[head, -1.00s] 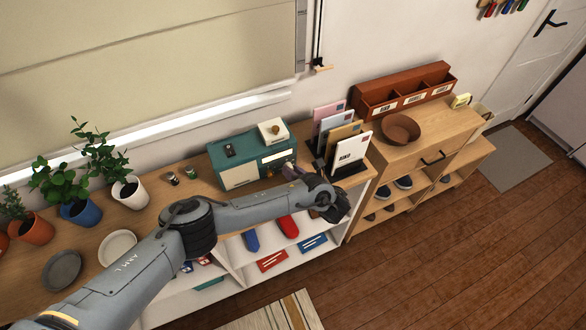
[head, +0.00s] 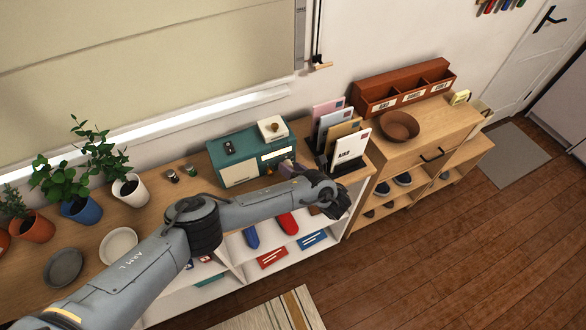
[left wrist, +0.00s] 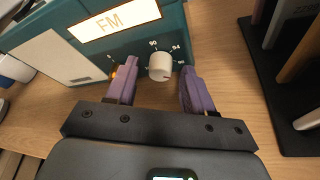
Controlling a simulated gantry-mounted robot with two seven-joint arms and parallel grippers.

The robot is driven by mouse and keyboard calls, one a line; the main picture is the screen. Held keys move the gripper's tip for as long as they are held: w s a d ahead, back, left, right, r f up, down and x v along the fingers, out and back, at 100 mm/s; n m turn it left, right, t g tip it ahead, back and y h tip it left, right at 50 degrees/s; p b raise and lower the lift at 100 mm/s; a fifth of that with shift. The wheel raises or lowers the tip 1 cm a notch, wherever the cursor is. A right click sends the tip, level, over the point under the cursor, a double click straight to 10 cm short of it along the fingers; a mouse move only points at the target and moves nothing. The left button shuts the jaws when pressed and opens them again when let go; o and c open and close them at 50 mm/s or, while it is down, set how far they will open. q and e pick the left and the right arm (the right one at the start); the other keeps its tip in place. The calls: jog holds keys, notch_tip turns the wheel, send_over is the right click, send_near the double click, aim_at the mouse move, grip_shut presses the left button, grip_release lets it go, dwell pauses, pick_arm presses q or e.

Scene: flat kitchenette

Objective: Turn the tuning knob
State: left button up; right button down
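The teal radio (head: 250,155) stands on the wooden counter below the window blind. In the left wrist view its lit FM dial (left wrist: 115,18) shows at the top. The white tuning knob (left wrist: 160,66), with small number marks around it, sits below and right of the dial. My left gripper (left wrist: 155,84) is open, its two purple fingers to the left and right of the knob with gaps on both sides. My right gripper is not in view.
A letter rack with several envelopes (head: 350,146) stands close to the radio's right. A small white box (head: 272,129) and a dark item (head: 229,147) rest on top of the radio. Potted plants (head: 78,206) and two plates stand to the left.

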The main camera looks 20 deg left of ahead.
pick_arm(q)
jog(key=p+v, duration=0.1)
jog(key=v, duration=0.4)
jog(key=p+v, duration=0.2)
jog(key=v, duration=0.2)
jog(key=shift+s+d+r, duration=0.15)
jog(key=shift+d+r, duration=0.05)
jog(key=shift+r, duration=0.15)
jog(key=shift+s+d+p, duration=0.35)
jog(key=shift+d, duration=0.1)
